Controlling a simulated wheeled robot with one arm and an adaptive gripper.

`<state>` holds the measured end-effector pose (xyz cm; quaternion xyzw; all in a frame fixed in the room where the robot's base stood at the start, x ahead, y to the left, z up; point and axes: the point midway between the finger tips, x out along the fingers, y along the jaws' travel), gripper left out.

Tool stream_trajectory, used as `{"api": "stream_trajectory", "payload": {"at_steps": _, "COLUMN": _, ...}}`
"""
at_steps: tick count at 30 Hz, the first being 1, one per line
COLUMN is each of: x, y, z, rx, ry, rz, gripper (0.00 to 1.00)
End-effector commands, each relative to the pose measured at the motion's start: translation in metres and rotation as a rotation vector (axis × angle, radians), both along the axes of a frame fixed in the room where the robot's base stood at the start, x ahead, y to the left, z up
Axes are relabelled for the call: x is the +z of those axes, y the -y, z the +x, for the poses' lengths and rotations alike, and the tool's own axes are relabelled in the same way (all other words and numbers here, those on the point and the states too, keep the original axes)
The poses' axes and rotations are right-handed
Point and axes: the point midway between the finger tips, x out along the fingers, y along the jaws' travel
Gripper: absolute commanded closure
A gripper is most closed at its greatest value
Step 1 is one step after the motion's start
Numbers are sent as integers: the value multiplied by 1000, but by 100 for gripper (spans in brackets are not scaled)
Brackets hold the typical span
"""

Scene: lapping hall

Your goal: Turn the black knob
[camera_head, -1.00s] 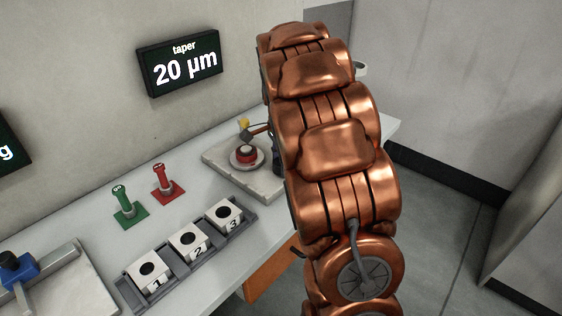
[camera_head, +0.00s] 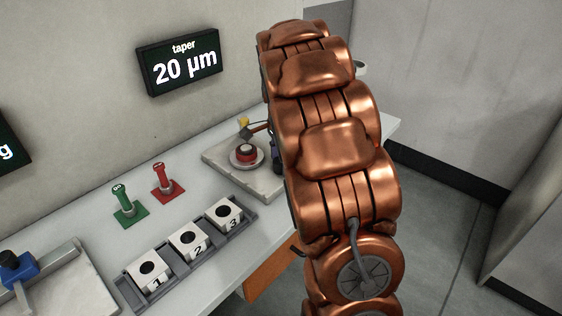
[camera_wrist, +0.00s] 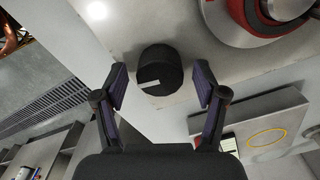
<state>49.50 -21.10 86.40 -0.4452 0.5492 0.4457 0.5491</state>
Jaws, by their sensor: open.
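The black knob (camera_wrist: 160,68) is in the wrist view, a short dark cylinder with a white mark on its near side. It stands on a light grey plate (camera_wrist: 115,25). My gripper (camera_wrist: 161,88) is open, with one finger to the left of the knob and one to the right. Gaps show between the knob and both fingers, so nothing is held. In the head view my copper arm hides the knob and nearly all of the gripper.
A red and steel round fixture (camera_head: 246,154) sits on the grey plate close to the knob. On the bench stand a green plug (camera_head: 124,203), a red plug (camera_head: 165,182) and a rack (camera_head: 250,215) of numbered blocks. A wall display (camera_head: 180,63) reads "taper 20 µm".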

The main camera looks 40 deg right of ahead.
Motion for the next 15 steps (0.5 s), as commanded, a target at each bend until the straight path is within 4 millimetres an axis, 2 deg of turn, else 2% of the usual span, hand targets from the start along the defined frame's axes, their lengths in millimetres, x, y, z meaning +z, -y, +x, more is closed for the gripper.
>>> {"api": "stream_trajectory", "payload": {"at_steps": 15, "x": 80, "y": 1, "z": 1, "rx": 0, "ry": 4, "rz": -2, "gripper": 29}}
